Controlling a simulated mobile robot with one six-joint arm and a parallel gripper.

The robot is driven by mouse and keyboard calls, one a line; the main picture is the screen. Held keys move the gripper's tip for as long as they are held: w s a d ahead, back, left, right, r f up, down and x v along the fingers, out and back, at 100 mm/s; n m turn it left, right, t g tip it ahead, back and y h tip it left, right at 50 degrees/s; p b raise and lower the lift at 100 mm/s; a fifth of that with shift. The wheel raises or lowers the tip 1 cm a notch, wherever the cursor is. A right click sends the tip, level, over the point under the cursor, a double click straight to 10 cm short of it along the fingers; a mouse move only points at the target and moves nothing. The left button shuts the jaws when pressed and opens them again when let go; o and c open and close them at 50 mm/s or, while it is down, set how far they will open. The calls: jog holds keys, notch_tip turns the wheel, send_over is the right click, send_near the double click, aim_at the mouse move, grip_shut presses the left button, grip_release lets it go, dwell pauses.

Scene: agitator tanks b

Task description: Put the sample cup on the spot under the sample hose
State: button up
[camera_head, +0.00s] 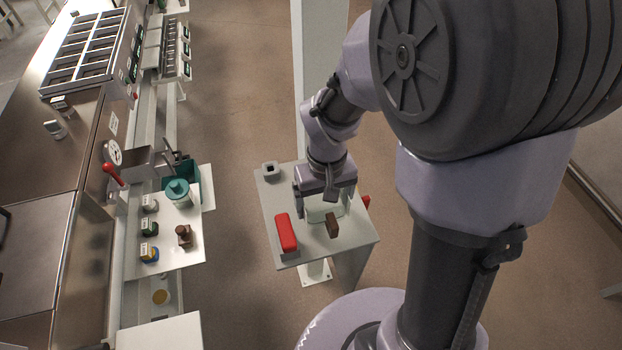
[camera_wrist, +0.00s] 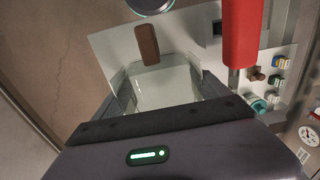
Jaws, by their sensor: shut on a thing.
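The sample cup (camera_head: 322,210) appears to be the pale, see-through vessel at my gripper, over the small grey table. In the wrist view the clear cup (camera_wrist: 165,88) sits between the two fingers. My gripper (camera_head: 325,203) points down and is shut on it; it also shows in the wrist view (camera_wrist: 165,95). I cannot tell whether the cup's base touches the table. I cannot clearly make out the sample hose or the spot under it.
On the small table (camera_head: 350,246) are a red block (camera_head: 286,232), a brown block (camera_head: 333,224) and a grey square fitting (camera_head: 270,170). To the left, a white shelf (camera_head: 185,255) bears a teal-lidded jar (camera_head: 178,192) and small jars. A red-knobbed lever (camera_head: 112,174) is beside a gauge.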

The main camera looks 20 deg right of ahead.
aim_at(319, 208)
jog(key=f, duration=0.2)
jog(key=w+a+f+b, duration=0.1)
jog(key=shift+f, duration=0.35)
jog(key=shift+w, duration=0.1)
jog(key=shift+d, duration=0.1)
jog(key=shift+f, duration=0.15)
jog(key=o, duration=1.3)
jog(key=shift+c, duration=0.2)
